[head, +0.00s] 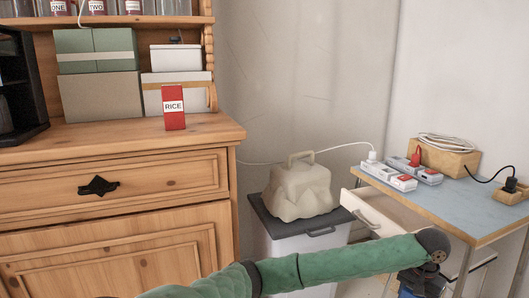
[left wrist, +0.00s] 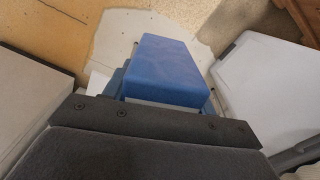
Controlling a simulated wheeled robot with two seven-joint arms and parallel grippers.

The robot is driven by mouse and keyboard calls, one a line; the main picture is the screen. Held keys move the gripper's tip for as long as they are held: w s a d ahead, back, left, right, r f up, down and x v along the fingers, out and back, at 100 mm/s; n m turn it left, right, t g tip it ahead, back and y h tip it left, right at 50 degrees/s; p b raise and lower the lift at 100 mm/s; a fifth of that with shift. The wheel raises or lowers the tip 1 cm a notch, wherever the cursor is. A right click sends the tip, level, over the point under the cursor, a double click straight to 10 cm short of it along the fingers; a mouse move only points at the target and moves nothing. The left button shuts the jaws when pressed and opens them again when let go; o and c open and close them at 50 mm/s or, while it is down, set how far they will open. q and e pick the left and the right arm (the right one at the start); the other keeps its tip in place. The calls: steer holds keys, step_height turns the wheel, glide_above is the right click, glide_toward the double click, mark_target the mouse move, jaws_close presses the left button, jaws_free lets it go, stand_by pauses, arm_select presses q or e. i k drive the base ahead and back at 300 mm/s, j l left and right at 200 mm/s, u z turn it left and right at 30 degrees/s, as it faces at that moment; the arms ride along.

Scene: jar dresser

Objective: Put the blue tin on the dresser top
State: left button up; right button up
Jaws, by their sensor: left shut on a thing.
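The blue tin (left wrist: 168,66) is a plain blue box directly in front of my left gripper (left wrist: 165,100) in the left wrist view. The gripper is shut on it, and the dark gripper body hides the tin's near end. In the head view my green left arm reaches across the bottom to the right, and its wrist bends down in front of the blue-topped table. The tin cannot be made out there. The wooden dresser top (head: 120,133) is at the left of the head view. My right gripper is not in view.
A red RICE box (head: 174,107) stands near the dresser's right front, before stacked boxes (head: 98,75). A black appliance (head: 20,85) is at left. A lidded bin (head: 330,236) bears a beige lump. The table (head: 440,207) holds power strips. An open drawer (head: 375,212) juts out below.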

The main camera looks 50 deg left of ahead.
mark_target(215, 125)
steer(key=k+u, duration=0.15)
steer(key=u, duration=0.3)
steer(key=k+u, duration=0.15)
steer(key=u, duration=0.3)
steer(key=k+u, duration=0.1)
steer(key=u, duration=0.35)
steer(key=k+j+u, duration=0.1)
steer(key=u, duration=0.35)
steer(key=j, duration=0.1)
